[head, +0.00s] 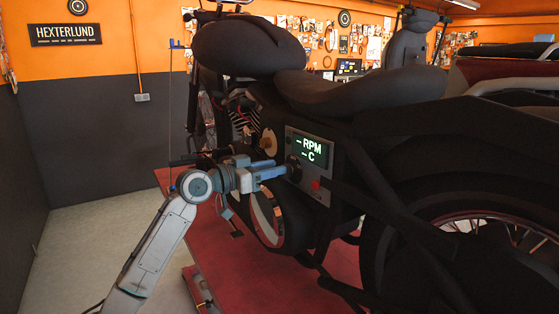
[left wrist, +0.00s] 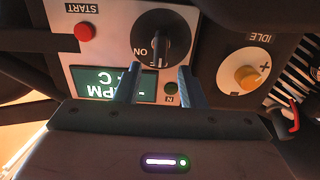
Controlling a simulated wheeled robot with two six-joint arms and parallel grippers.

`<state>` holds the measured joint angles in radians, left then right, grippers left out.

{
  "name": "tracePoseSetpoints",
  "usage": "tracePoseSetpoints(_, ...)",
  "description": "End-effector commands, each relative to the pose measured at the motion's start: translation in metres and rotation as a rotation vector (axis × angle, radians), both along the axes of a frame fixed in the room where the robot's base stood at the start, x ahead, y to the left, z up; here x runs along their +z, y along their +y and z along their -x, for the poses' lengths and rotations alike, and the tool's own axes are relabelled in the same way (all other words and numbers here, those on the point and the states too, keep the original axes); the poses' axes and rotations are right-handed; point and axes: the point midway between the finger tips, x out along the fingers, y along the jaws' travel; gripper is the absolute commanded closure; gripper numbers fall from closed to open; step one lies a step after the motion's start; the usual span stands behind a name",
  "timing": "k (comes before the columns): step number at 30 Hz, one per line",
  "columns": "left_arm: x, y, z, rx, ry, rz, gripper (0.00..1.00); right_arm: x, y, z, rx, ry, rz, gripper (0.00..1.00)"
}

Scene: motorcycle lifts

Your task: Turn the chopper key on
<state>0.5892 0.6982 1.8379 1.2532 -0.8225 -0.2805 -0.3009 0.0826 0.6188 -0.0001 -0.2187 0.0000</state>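The chopper (head: 350,95) stands on a red lift. On its side is a grey panel (head: 318,190) with a lit screen (head: 307,149) reading "– RPM – C". The key switch is a round black knob (left wrist: 163,38) with a raised bar, upside down in the left wrist view. The bar lies roughly vertical there; an "ON" label is beside it and another label below is partly hidden. My left gripper (head: 280,169) is at the panel. Its fingers (left wrist: 158,72) are apart, one either side of the bar's lower end; contact cannot be told. My right gripper is out of view.
The chopper's seat (head: 360,90) and dark frame surround the panel. The red lift platform (head: 215,255) is below; grey floor is clear at left.

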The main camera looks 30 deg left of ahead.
Motion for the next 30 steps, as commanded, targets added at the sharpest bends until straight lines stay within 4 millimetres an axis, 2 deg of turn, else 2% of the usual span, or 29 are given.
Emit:
tracePoseSetpoints(1, 0.003, -0.004, -0.006, -0.002, -0.001, 0.005, 0.64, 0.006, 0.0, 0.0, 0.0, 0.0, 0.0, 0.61)
tracePoseSetpoints(7, 0.001, -0.012, -0.02, -0.001, 0.0, 0.002, 0.64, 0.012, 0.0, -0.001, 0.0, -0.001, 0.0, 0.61)
tracePoseSetpoints(19, 0.0, -0.014, -0.025, 0.0, -0.001, -0.001, 0.64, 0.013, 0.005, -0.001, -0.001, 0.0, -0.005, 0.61)
tracePoseSetpoints(24, 0.0, -0.014, -0.024, 0.0, -0.001, -0.001, 0.97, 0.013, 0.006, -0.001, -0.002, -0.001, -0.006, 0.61)
tracePoseSetpoints(25, 0.0, -0.014, -0.024, 0.0, -0.001, -0.001, 1.0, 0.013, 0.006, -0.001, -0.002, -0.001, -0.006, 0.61)
tracePoseSetpoints(30, -0.001, -0.014, -0.024, 0.0, -0.002, -0.003, 1.0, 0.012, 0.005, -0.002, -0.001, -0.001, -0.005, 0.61)
